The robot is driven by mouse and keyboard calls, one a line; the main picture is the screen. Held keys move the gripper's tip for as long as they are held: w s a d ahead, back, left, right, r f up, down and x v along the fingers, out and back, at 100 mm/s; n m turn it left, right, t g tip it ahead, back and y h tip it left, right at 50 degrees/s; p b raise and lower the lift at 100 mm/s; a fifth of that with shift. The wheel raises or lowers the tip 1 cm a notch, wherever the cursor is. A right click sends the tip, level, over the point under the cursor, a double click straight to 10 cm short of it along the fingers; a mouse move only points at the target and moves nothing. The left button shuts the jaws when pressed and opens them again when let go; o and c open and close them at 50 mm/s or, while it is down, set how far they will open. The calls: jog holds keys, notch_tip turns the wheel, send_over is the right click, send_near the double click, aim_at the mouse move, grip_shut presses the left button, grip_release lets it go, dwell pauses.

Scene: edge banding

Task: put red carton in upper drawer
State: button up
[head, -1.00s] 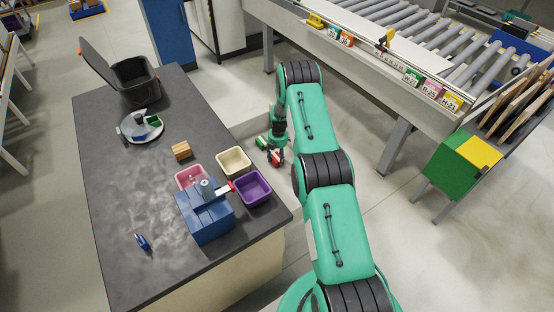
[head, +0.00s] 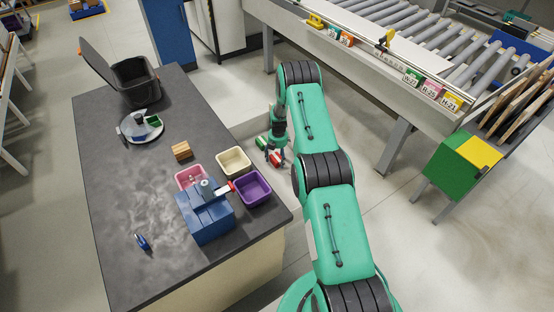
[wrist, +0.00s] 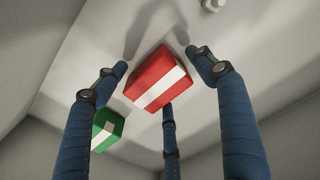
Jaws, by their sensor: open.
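The red carton (wrist: 154,66), with a white band, lies on the pale floor of an open drawer (wrist: 62,75) beside the counter. My gripper (wrist: 160,84) is open above it, its blue fingers spread around the carton with gaps on the left and right. The lower finger overlaps the carton's edge in the wrist view; I cannot tell whether it touches. In the head view my gripper (head: 275,156) hangs over the drawer, and the red carton is mostly hidden by it. I cannot tell the drawer's level from these views.
A green carton (wrist: 107,128) lies in the same drawer, left of the red one. The dark counter (head: 110,200) holds a black bin (head: 136,85), small pink, cream and purple trays, and a blue device (head: 207,216). A roller conveyor (head: 420,30) stands at the back right.

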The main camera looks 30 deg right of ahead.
aim_at(278, 157)
notch_tip(278, 157, up, 12)
jog(key=p, duration=0.1)
jog(key=shift+d, duration=0.25)
dwell(0.5)
jog(key=shift+w, duration=0.1)
dwell(0.4)
